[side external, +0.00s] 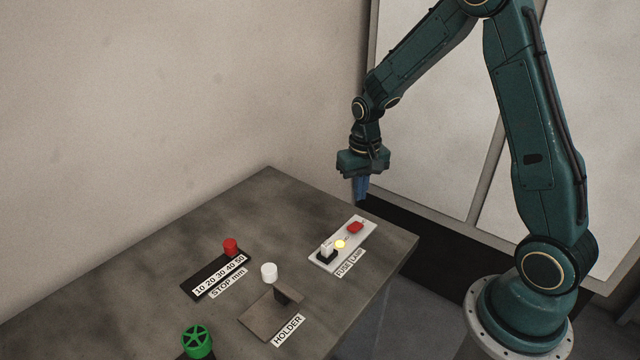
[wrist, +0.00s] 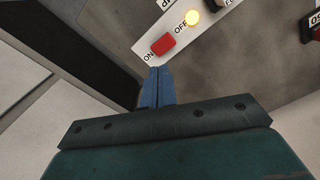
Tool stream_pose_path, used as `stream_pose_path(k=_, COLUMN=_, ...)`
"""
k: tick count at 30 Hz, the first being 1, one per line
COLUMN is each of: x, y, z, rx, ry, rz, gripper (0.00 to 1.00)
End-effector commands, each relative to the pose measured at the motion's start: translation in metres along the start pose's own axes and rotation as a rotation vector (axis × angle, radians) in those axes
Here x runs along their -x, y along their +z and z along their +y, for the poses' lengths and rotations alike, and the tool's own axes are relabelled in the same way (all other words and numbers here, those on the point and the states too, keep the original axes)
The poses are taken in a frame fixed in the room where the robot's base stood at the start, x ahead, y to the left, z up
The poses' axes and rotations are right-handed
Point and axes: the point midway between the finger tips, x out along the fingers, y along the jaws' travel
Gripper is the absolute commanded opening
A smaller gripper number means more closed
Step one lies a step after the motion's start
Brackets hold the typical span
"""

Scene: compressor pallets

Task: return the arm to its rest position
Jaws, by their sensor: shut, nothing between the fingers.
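My gripper (side external: 361,188) hangs from my green arm, fingers pointing down, above the far right edge of the table. Its blue fingers are together with nothing between them. They also show closed in the wrist view (wrist: 157,72), close in the picture to the ON end of the white switch panel (wrist: 146,52). The panel carries a red rocker switch (side external: 355,227) and a glowing yellow lamp (side external: 340,243). The same red switch (wrist: 163,44) and lit lamp (wrist: 193,18) show in the wrist view. I cannot tell the exact height of the fingertips.
The grey table (side external: 130,280) also bears a red knob (side external: 230,246) on a scale marked STOP mm, a white cylinder (side external: 269,270), a HOLDER plate (side external: 262,314) and a green handwheel (side external: 197,340). A wall stands behind. The air around my gripper looks clear.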

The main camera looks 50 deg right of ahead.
Motion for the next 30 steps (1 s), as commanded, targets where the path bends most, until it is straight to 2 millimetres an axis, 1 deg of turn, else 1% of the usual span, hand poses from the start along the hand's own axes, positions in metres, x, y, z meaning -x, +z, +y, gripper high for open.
stream_pose_path(k=5, x=0.029, y=0.01, z=-0.006, rx=0.038, ry=-0.009, rz=0.037, gripper=0.0)
stream_pose_path(k=7, x=0.044, y=0.016, z=-0.009, rx=0.057, ry=-0.014, rz=0.056, gripper=0.0)
stream_pose_path(k=14, x=0.091, y=0.043, z=-0.017, rx=0.129, ry=-0.03, rz=0.121, gripper=0.0)
stream_pose_path(k=21, x=0.133, y=0.078, z=-0.021, rx=0.203, ry=-0.048, rz=0.189, gripper=0.0)
stream_pose_path(k=30, x=0.173, y=0.125, z=-0.02, rx=0.294, ry=-0.071, rz=0.274, gripper=0.0)
